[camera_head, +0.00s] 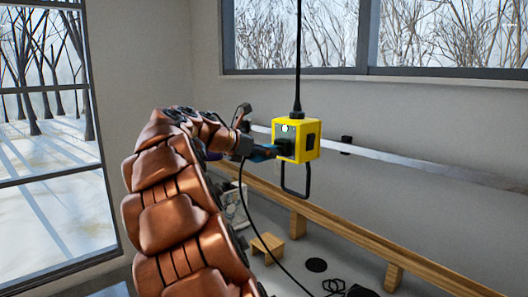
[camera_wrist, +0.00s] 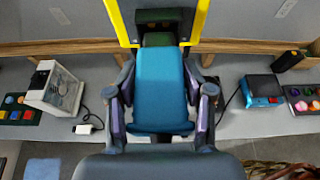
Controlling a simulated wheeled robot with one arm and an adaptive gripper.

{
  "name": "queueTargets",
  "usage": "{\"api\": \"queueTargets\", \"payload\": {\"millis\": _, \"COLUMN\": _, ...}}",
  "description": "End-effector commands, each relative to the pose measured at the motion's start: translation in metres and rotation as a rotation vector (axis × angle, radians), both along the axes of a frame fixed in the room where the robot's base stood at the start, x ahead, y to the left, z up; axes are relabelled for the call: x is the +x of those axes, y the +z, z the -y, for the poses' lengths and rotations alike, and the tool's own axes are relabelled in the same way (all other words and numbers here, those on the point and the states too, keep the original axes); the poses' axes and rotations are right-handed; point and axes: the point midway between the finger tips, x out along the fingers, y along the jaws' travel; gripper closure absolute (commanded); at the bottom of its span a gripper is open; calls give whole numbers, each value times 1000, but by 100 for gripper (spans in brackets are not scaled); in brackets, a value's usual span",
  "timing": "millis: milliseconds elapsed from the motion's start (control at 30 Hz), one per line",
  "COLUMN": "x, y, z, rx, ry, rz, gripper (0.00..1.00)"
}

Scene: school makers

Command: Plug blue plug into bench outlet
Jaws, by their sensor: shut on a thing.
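The blue plug (camera_wrist: 162,75) is held lengthwise between the fingers of my gripper (camera_wrist: 160,98). In the head view the blue plug (camera_head: 264,153) shows as a small piece between my gripper (camera_head: 248,149) and a yellow outlet box (camera_head: 310,138). The box hangs on a black cord and has a dark socket face toward the plug. In the wrist view the plug's far end meets the dark face inside the yellow frame (camera_wrist: 199,20). I cannot tell how deep the plug sits, as the contact is hidden.

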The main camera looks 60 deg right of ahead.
Motion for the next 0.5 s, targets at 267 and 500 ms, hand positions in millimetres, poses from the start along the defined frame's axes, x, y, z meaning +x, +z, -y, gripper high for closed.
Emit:
{"api": "queueTargets", "payload": {"millis": 267, "x": 0, "y": 1, "z": 1, "rx": 0, "ry": 0, "rz": 0, "gripper": 91}}
{"api": "queueTargets", "payload": {"millis": 500, "x": -1, "y": 1, "z": 4, "rx": 0, "ry": -1, "rz": 0, "gripper": 91}}
